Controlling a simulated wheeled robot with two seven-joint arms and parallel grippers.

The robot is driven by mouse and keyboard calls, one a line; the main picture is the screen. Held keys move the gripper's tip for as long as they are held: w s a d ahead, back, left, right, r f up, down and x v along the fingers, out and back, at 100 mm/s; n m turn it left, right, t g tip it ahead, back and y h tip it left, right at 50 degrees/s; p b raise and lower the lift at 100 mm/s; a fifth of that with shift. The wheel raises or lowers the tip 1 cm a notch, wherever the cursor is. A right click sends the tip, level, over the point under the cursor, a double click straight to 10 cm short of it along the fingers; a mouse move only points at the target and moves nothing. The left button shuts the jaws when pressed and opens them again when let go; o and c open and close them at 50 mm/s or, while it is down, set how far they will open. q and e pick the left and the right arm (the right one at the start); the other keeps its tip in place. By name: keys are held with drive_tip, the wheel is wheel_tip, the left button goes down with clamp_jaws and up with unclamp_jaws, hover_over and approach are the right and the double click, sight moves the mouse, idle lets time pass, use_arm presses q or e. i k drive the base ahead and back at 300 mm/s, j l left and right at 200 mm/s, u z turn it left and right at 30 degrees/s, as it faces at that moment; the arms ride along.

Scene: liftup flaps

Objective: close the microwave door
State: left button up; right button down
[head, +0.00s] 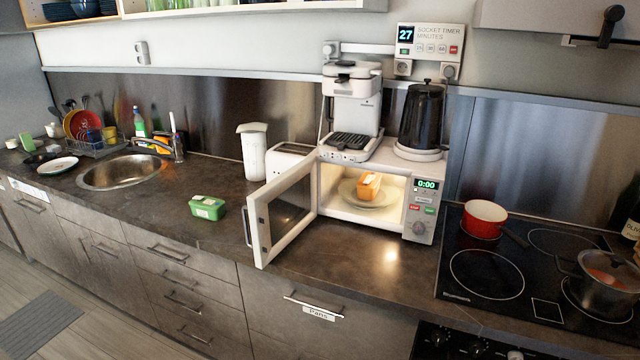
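The white microwave (410,187) stands on the dark countertop, right of the picture's middle. Its door (283,210) is wide open, hinged on the left side and swung out toward me and to the left. A handle (248,227) is on the door's free edge. The lit inside holds an orange and white item (368,187) on a plate (350,197). The display reads 0:00. Neither of my grippers is in the head view.
A coffee machine (352,105) and a black kettle (420,118) stand on top of the microwave. A green box (208,207) sits left of the door. A stove with a red pot (484,219) is on the right. The counter before the microwave is clear.

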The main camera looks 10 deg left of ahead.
sight(291, 201)
drive_tip(key=i+j+z, duration=0.2)
drive_tip(key=j, duration=0.65)
drive_tip(key=j+z, duration=0.25)
drive_tip(key=j, duration=0.6)
